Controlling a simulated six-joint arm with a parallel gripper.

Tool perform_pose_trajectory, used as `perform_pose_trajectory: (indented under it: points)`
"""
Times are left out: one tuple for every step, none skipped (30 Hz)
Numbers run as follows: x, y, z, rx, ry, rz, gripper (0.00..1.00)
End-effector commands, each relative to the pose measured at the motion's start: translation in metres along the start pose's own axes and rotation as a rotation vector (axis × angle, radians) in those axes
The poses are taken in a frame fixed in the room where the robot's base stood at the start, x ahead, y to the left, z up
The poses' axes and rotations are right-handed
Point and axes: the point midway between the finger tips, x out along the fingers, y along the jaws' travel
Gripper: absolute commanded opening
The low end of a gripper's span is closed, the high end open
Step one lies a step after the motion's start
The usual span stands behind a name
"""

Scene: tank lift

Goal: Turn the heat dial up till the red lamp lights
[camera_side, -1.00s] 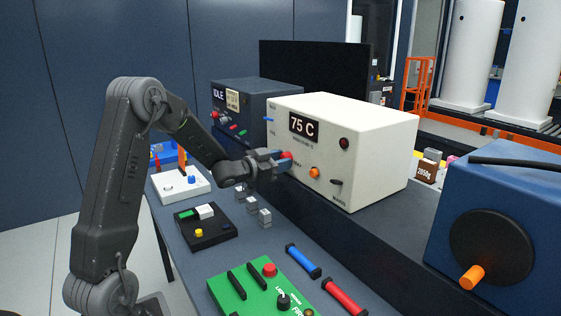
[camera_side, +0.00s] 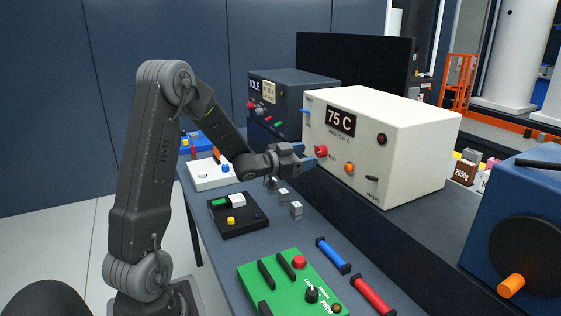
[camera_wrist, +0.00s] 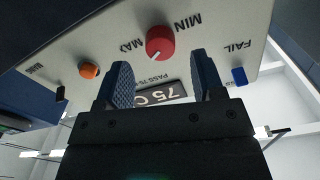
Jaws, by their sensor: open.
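The white heater box (camera_side: 420,125) stands on the raised shelf and its display (camera_side: 341,121) reads 75 C. Its red dial (camera_side: 321,151) is on the front face. In the wrist view the red dial (camera_wrist: 160,43) has a white mark, with MAX and MIN printed beside it. The round lamp (camera_side: 382,139) at the upper right of the face is dark red and looks unlit. My gripper (camera_side: 311,156) is open beside the dial. In the wrist view its blue fingers (camera_wrist: 165,84) are apart, with the dial beyond their tips and not clearly between them.
An orange knob (camera_side: 349,168), a black switch (camera_side: 372,179) and a blue lever (camera_side: 304,111) are on the same face. A dark box marked IDLE (camera_side: 290,95) stands behind. Below lie a green panel (camera_side: 270,275), a blue bar (camera_side: 333,255) and a red bar (camera_side: 372,295).

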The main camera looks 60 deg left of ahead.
Motion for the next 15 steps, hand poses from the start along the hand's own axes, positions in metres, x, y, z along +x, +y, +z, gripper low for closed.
perform_pose_trajectory:
  points:
    - [-0.013, -0.002, -0.001, 0.0, 0.0, -0.005, 0.62]
    - [-0.02, -0.001, 0.0, -0.001, -0.001, -0.005, 0.62]
    - [-0.03, -0.001, 0.0, 0.0, -0.001, -0.005, 0.62]
    - [-0.036, -0.002, 0.0, 0.0, 0.0, -0.006, 0.62]
    - [-0.043, -0.001, 0.0, 0.0, -0.001, -0.006, 0.62]
    - [-0.052, -0.001, -0.001, 0.0, 0.0, -0.005, 0.62]
    - [-0.058, -0.002, 0.0, 0.0, -0.001, -0.006, 0.62]
    - [-0.063, -0.001, 0.0, 0.0, -0.001, -0.005, 0.62]
    - [-0.071, -0.001, -0.001, 0.0, 0.001, -0.005, 0.62]
    - [-0.075, -0.001, 0.0, 0.0, 0.0, -0.004, 0.62]
    - [-0.08, -0.001, 0.0, 0.0, -0.001, -0.004, 0.62]
    - [-0.085, -0.001, 0.0, 0.0, 0.001, -0.004, 0.62]
    - [-0.088, -0.001, 0.0, 0.0, 0.001, -0.004, 0.62]
    - [-0.091, -0.001, 0.0, 0.0, 0.0, -0.003, 0.62]
    - [-0.094, -0.001, 0.0, 0.0, 0.0, -0.003, 0.62]
